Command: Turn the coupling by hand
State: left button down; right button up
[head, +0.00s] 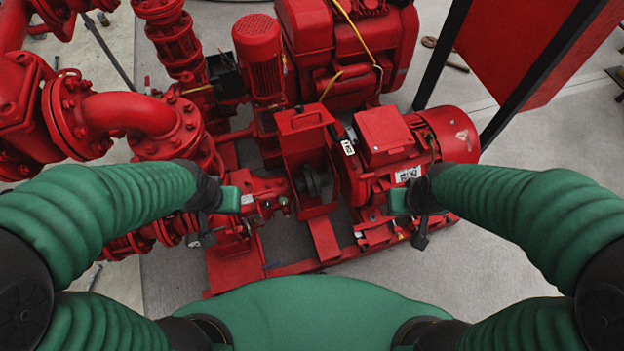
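The coupling (313,181) is a dark, round part low between the red pump and the red electric motor (385,145). It shows through the opening of a red guard (303,140), and much of it is hidden in shadow and by the guard's walls. My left gripper (218,215) is left of the coupling, over the pump side, apart from it. My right gripper (410,218) is right of the coupling, in front of the motor, also apart from it. I see nothing held in either gripper, and their finger openings are not clear from this angle.
Red pipes with bolted flanges (130,115) fill the left side. A vertical red motor (258,55) and a large red engine (345,50) stand behind. A red panel on black legs (530,45) is at upper right. Grey floor (560,130) is clear at right.

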aim_at(312, 182)
jog(key=k+l+z, duration=0.1)
jog(key=l+z, duration=0.35)
jog(key=l, duration=0.8)
